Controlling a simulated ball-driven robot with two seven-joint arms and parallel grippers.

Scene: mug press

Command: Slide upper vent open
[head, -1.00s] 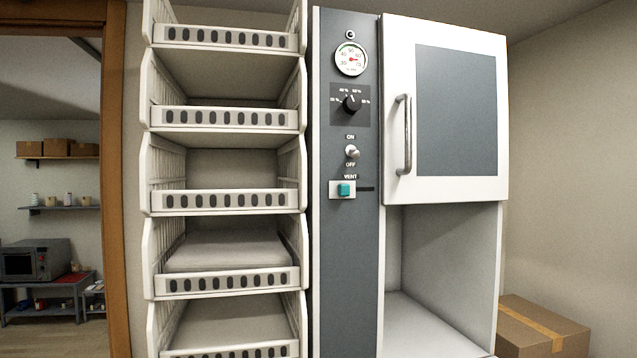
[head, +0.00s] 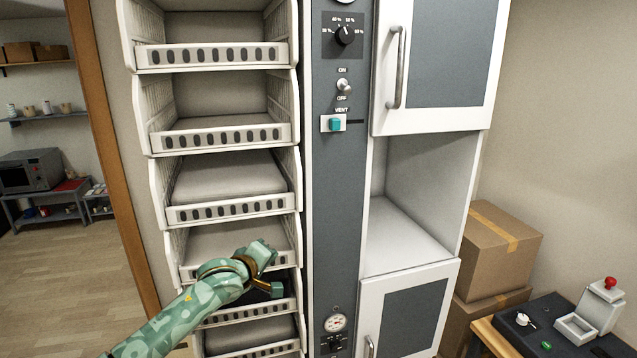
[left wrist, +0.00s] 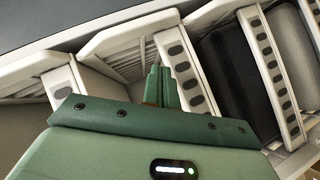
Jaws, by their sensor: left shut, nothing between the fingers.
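The upper vent slider is a teal knob (head: 335,124) on a white plate under the VENT label, on the grey control panel (head: 335,200) in the head view. A dark slot runs to the right of the knob. My left gripper (head: 264,254) is in front of the lower white bins, below and to the left of the knob and well apart from it. In the left wrist view its green fingers (left wrist: 160,86) are together and empty, pointing at the bins. The right gripper is not in view.
White stacked bins (head: 225,214) stand left of the panel. A white cabinet door with a handle (head: 397,68) is to its right, above an open compartment (head: 405,240). Cardboard boxes (head: 497,250) and a table with a red-button device (head: 597,305) are at the right.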

